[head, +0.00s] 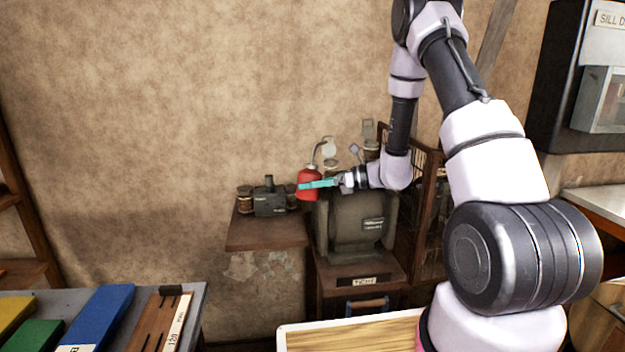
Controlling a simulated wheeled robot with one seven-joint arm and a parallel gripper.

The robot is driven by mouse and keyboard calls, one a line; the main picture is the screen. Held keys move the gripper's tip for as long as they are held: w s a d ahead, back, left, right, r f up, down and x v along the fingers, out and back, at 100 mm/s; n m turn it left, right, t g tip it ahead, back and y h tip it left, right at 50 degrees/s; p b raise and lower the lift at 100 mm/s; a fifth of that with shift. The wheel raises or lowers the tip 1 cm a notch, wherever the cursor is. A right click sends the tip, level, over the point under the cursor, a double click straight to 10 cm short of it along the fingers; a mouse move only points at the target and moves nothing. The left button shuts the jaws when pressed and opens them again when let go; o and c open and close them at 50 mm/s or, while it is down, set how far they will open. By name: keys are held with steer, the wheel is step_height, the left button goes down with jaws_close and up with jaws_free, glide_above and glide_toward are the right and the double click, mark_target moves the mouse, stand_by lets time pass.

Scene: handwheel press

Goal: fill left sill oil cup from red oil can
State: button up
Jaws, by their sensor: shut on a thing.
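The red oil can (308,183) is upright, with a thin curved spout rising from its top. My gripper (318,184) has teal fingers and is shut on the can's body from the right. The can is in front of the wall, close to the grey-green machine (355,225) and near the right end of a small wooden shelf (265,235). I cannot tell whether its base touches anything. Several small cups or jars with pale lids (329,148) show behind the can and spout. I cannot tell which of them, if any, is the left sill oil cup.
A dark small device (269,200) and a brown jar (245,200) stand on the shelf left of the can. A wooden cage-like frame (428,210) is right of the machine. A grey bench with coloured blocks (100,315) is at the lower left. A black cabinet (565,80) hangs at the right.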

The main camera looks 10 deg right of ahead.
mark_target(317, 176)
steer(key=shift+w+d+r+m+t, duration=0.15)
steer(key=shift+w+m+t, duration=0.1)
steer(key=shift+w+t, duration=0.1)
steer(key=shift+w+d+r+m+t, duration=0.1)
steer(key=shift+w+m+t, duration=0.15)
steer(key=shift+w, duration=0.1)
steer(key=shift+s+a+f+m+y, duration=0.15)
steer(key=shift+s+a+m+y, duration=0.35)
steer(key=shift+m, duration=0.4)
steer(key=shift+s+a+m, duration=0.25)
steer(key=shift+s+m, duration=0.15)
steer(key=shift+m, duration=0.1)
steer(key=shift+s+a+r+m+y, duration=0.15)
steer(key=shift+r+m+y, duration=0.1)
steer(key=shift+r+m, duration=0.3)
steer(key=shift+s+a+r+m+y, duration=0.1)
steer(key=shift+r+m+y, duration=0.2)
steer(key=shift+r+m, duration=0.2)
steer(key=shift+s+a+r+m+y, duration=0.15)
steer(key=shift+r+m+y, duration=0.1)
steer(key=shift+r+m, duration=0.3)
